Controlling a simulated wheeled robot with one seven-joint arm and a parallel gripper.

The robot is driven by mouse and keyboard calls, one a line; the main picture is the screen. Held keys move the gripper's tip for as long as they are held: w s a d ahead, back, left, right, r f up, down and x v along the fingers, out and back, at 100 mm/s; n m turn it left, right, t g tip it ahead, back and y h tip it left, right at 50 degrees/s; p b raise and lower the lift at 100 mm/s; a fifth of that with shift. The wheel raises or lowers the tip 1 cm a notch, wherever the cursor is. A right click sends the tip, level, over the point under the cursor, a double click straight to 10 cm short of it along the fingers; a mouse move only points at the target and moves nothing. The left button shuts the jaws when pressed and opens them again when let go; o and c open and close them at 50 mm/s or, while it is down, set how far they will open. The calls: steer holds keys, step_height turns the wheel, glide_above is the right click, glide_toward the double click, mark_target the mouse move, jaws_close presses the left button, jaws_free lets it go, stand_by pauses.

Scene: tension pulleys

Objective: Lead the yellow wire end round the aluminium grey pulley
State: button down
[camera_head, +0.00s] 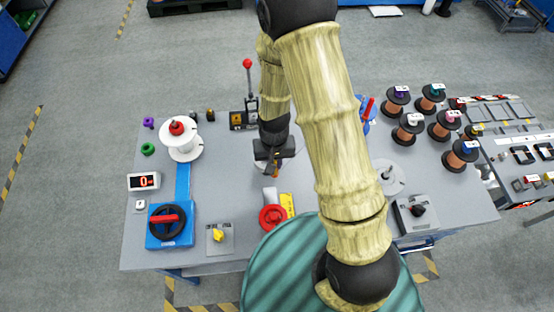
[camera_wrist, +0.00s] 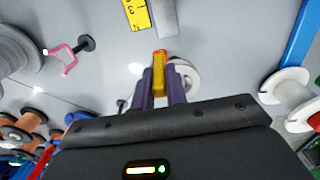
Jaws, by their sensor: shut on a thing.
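My gripper (camera_head: 276,163) is over the middle of the table. In the wrist view its dark fingers (camera_wrist: 160,88) are shut on a small yellow and orange piece, the yellow wire end (camera_wrist: 160,66). This piece also shows as a small orange-yellow bit below the gripper in the head view (camera_head: 276,173). A pale grey wheel (camera_wrist: 189,75), likely the aluminium grey pulley, lies right behind the fingers and is partly hidden by them. Whether the wire touches it, I cannot tell. No wire run is clearly visible.
A white reel (camera_head: 182,145) stands at the left by a blue strip. A pink hook (camera_wrist: 66,58) on a dark peg and a yellow scale plate (camera_wrist: 136,14) are near. Several copper spools (camera_head: 440,125) stand at the right. My arm hides part of the table.

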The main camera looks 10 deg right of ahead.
steer(key=a, duration=0.3)
steer(key=shift+s, duration=0.1)
stand_by(0.4)
steer(key=a, duration=0.1)
steer(key=w+a, duration=0.1)
steer(key=shift+a, duration=0.4)
stand_by(0.4)
steer(key=shift+w+a+p, duration=0.35)
steer(key=shift+w+a, duration=0.55)
steer(key=shift+a, duration=0.05)
